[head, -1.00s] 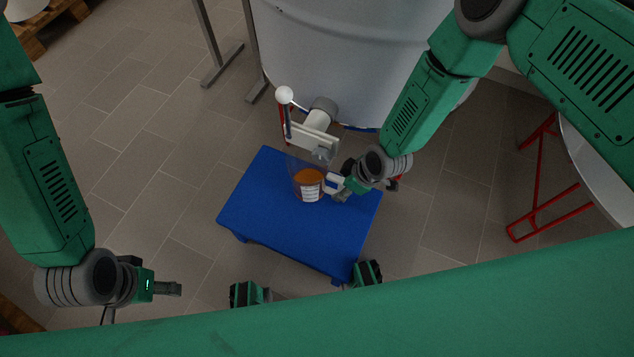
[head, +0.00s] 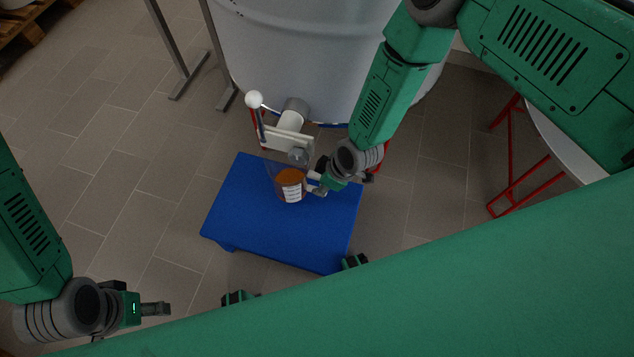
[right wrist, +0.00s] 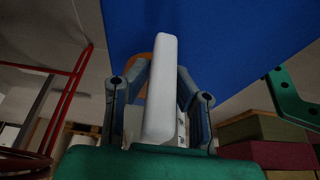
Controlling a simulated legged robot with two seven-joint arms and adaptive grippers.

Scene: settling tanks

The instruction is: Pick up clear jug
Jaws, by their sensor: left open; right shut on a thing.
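The clear jug (head: 290,186) has orange-brown contents and a white label. It stands at the back of the blue table (head: 270,235), below the tank's outlet valve (head: 290,143); whether it touches the table is hard to tell. My right gripper (head: 320,185) is at the jug's right side, shut on its white handle. The right wrist view shows the handle (right wrist: 161,90) upright between the two fingers (right wrist: 155,100), with the orange contents partly hidden behind it. My left gripper (head: 157,309) is open and empty, well to the left of the table.
The large pale tank (head: 320,60) stands behind the table. A lever with a white ball knob (head: 254,100) rises by the valve. A red-legged round table (head: 560,130) is at the right. The floor left of the blue table is clear.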

